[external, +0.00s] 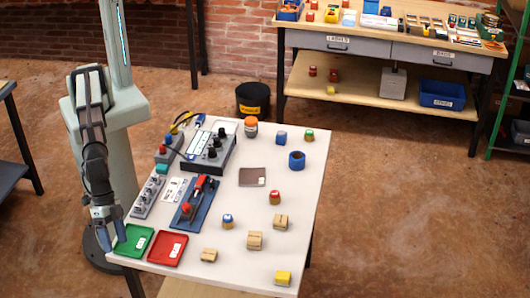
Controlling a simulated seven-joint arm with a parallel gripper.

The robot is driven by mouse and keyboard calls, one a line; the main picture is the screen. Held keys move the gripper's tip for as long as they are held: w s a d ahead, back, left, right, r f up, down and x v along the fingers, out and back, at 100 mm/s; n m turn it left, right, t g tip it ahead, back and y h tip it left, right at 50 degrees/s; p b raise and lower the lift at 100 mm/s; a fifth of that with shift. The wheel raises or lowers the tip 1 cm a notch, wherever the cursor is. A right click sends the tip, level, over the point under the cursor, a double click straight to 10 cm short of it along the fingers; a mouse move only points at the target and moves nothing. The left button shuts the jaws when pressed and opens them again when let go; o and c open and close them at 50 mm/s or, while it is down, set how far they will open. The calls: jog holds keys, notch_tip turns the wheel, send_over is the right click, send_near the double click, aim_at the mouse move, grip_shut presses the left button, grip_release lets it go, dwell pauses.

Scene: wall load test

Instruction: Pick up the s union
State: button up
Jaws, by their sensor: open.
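No object on the white table (330,165) can be made out for certain as the s union; the labels are too small to read. Small candidates are a red-and-yellow piece (275,197), a blue-and-yellow piece (228,221), a blue ring (297,160), a blue block (281,138) and a green-topped piece (309,135). Several wooden blocks (254,240) and a yellow block (283,278) stand at the front right. My gripper (114,239) points down at the table's left front corner, beside the green tray (133,241). It is open, and no held object shows. The small pieces stand well to its right.
A red tray (167,249) lies right of the green one. A blue board with tools (194,203), a grey device with knobs (208,151) and an orange-topped jar (250,127) lie behind. A brown pad (252,177) lies mid-table. A workbench (390,45) stands at the back.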

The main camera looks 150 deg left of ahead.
jog(key=w+a+r+n+g+y, duration=0.15)
jog(key=a+n, duration=0.25)
jog(key=a, duration=1.7)
jog(key=w+a+r+n+g+y, duration=0.15)
jog(key=a+n, duration=0.25)
jog(key=a, duration=1.8)
jog(key=n+g, duration=0.3)
jog(key=n, duration=0.3)
send_near(309, 131)
jog(key=shift+h, duration=0.3)
jog(key=f, duration=0.5)
jog(key=shift+w+a, duration=0.2)
jog(key=shift+w, duration=0.05)
jog(key=shift+s+a+f, duration=0.1)
jog(key=shift+a+f, duration=0.1)
jog(key=shift+f, duration=0.7)
jog(key=shift+s+a+f, duration=0.1)
jog(key=shift+a+f, duration=0.1)
jog(key=shift+f, duration=0.7)
jog(key=shift+s+a+f, duration=0.1)
jog(key=shift+a+f, duration=0.1)
jog(key=shift+f, duration=0.7)
jog(key=c, duration=1.2)
